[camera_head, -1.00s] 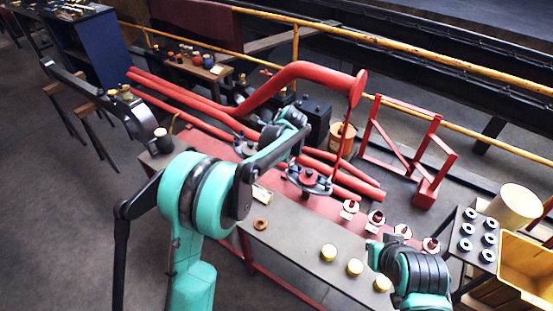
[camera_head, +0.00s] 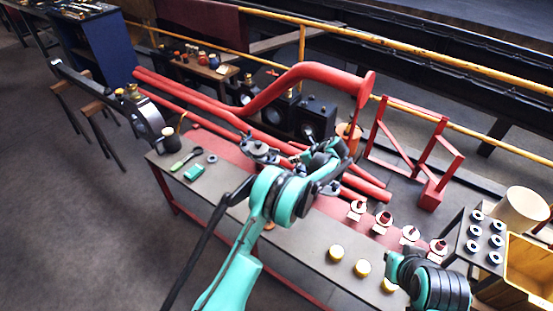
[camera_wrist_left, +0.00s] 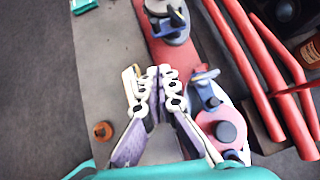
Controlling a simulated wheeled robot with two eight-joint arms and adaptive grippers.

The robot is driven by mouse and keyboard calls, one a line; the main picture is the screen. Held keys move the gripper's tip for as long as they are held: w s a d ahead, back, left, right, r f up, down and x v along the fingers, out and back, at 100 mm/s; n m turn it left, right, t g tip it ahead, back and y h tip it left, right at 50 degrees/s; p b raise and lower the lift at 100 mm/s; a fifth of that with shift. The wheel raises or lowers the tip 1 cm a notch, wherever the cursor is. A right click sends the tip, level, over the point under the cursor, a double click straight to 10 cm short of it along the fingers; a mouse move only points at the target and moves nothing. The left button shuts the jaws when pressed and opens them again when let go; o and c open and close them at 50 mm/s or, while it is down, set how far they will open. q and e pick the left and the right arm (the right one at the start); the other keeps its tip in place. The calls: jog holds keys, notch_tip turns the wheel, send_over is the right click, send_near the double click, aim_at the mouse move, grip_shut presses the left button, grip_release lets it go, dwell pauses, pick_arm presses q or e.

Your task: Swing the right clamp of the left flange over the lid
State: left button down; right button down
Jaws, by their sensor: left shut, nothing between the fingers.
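The left flange (camera_head: 262,152) is a grey disc on the red bench strip, with small dark parts on it. In the left wrist view it sits at the top (camera_wrist_left: 165,28), with a blue clamp (camera_wrist_left: 178,16) over its face. I cannot tell whether that clamp reaches over the lid. My left gripper (camera_wrist_left: 158,74) is shut and empty, apart from the left flange and beside the right flange. The right flange's red lid (camera_wrist_left: 222,128) and blue clamps show at the right there. My arm mostly hides that flange in the head view. My right gripper's fingers are not visible.
Red pipes (camera_head: 215,110) run behind the flanges. A green box (camera_head: 195,172) lies on the bench's left end. An orange ring (camera_wrist_left: 103,131) lies beside my gripper. A yellow crate (camera_head: 530,262) stands far right.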

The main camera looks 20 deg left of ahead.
aim_at(270, 159)
pick_arm(q)
jog(key=shift+w+a+r+b+x, duration=0.25)
jog(key=shift+b+x, duration=0.65)
jog(key=shift+x, duration=1.25)
jog(key=shift+w+a+r+b+x, duration=0.1)
jog(key=shift+a+r+b+x, duration=0.55)
jog(key=shift+x, duration=1.5)
jog(key=shift+w+r+b+x, duration=0.1)
jog(key=shift+b+x, duration=1.05)
jog(key=shift+x, duration=1)
jog(key=shift+r, duration=0.1)
